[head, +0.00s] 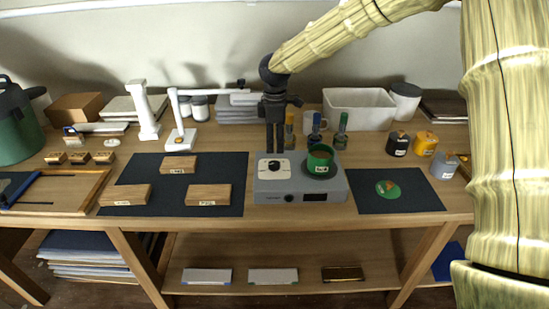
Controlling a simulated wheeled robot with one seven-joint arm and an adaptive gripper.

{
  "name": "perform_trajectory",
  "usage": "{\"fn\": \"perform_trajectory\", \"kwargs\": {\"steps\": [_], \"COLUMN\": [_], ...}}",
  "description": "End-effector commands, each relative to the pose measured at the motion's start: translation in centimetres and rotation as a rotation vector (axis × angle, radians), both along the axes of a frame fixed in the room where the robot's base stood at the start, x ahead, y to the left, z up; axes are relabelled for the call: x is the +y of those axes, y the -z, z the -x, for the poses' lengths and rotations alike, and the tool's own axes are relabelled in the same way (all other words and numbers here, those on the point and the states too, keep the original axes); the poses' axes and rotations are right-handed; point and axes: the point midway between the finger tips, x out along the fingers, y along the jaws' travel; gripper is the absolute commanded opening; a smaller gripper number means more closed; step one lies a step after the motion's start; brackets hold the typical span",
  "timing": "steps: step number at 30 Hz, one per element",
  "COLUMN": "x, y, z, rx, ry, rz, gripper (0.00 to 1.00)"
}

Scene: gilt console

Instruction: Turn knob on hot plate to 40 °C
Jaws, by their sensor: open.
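The hot plate (340,190) is a grey box near the front middle of the table. A white dial face with a black knob (273,169) is on its top left. The marks on the dial are too small to read. A green labelled cup (320,157) stands on the dark round plate at its top right. My gripper (275,150) points down, open, above or just behind the knob in the picture; I cannot tell its height or whether it touches. The fingers show close together, and nothing is seen between them.
Bottles (316,128) stand close behind the hot plate. A dark mat (225,168) with wooden blocks lies left, and another mat (415,203) with a green disc lies right. A white bin (358,106) is at the back. Small labelled pots (425,144) stand at the right.

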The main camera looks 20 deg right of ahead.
Motion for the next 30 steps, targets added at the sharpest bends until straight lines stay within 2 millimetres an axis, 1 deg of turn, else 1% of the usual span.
{"fn": "perform_trajectory", "kwargs": {"steps": [1,6,12,15,21,29,30], "x": [0.0,0.0,-0.2,-0.2,-0.2,-0.2,-0.2], "y": [0.9,3.7,6.4,7.3,8.2,8.3,8.3], "z": [0.0,0.0,0.0,0.0,0.0,0.0,0.0], "rx": [0.006,0.005,0.003,0.003,0.001,0.001,0.001], "ry": [0.0,0.0,0.002,0.003,0.002,0.002,0.002], "rz": [0.0,0.0,0.0,0.0,0.0,0.0,0.0], "gripper": [0.56,0.56,0.56,0.56,0.56,0.56,0.52]}}
